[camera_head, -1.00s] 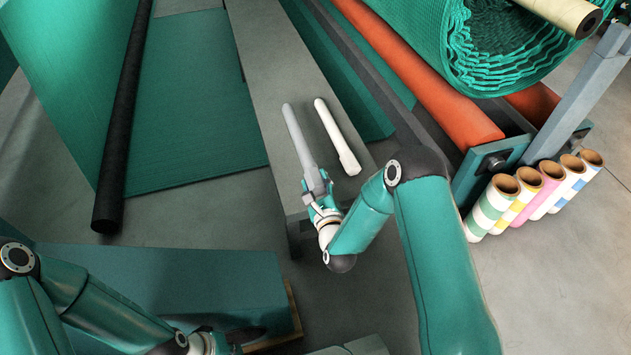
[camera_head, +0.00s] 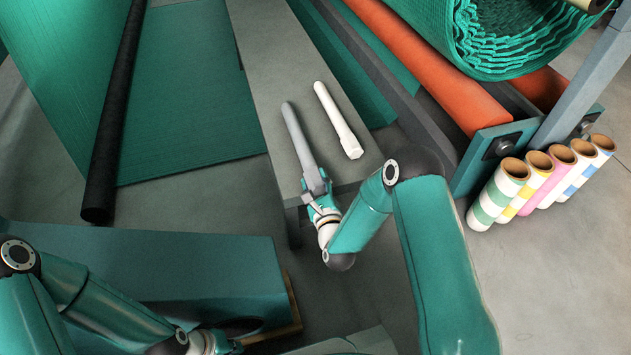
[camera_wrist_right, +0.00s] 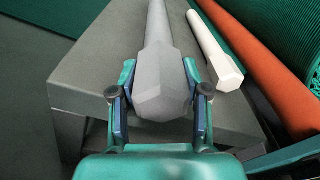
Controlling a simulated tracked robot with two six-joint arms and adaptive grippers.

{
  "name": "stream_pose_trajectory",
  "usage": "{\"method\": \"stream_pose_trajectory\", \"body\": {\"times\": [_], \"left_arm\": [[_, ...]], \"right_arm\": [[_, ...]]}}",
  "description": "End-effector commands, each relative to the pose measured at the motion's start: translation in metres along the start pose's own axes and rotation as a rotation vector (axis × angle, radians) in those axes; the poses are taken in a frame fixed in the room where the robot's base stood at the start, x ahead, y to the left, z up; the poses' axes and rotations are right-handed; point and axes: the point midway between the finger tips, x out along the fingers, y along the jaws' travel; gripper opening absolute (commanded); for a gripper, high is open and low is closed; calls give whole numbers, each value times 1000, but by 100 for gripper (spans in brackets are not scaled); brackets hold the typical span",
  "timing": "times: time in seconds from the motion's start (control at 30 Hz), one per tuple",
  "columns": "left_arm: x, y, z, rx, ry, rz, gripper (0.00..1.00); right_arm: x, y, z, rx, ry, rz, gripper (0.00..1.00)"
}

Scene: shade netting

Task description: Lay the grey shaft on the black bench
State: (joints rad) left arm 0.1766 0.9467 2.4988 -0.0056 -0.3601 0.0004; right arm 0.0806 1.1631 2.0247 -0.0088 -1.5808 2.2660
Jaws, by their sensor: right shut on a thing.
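The grey shaft (camera_head: 297,136) is long, with a thick faceted near end. It lies along or just above a grey bench (camera_head: 262,90); I cannot tell whether it touches. My right gripper (camera_head: 317,184) is shut on the shaft near its thick end, at the bench's near end. In the right wrist view the fingers (camera_wrist_right: 160,82) flank the shaft (camera_wrist_right: 160,45) over the bench top (camera_wrist_right: 90,75). No bench looks plainly black. My left gripper (camera_head: 238,335) is low in the head view, dark and partly hidden; its jaws are unclear.
A white shaft (camera_head: 338,120) lies on the bench right of the grey one. A teal block (camera_head: 190,265) stands at lower left. A black tube (camera_head: 115,120) lies at left. Orange rollers (camera_head: 430,65), a netting roll (camera_head: 520,45) and several striped tubes (camera_head: 500,192) are at right.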

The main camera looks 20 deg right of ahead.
Motion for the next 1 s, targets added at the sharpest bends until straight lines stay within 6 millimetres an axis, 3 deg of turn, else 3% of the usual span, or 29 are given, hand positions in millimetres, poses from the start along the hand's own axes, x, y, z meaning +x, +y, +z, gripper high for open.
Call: {"method": "stream_pose_trajectory", "body": {"times": [0.3,0.33,0.5,0.83,1.0], "left_arm": [[0,0,0,0,0,0,0],[0,0,0,0,0,0,0],[0,0,0,0,0,0,0],[1,0,0,0,0,0,0],[1,0,0,0,0,0,0]], "right_arm": [[2,-1,4,0,-13,-7,0],[2,-1,4,0,-13,-7,50],[1,0,2,0,-9,-4,76],[-4,4,-4,-1,11,9,76],[-22,4,-5,-1,11,9,76]]}}
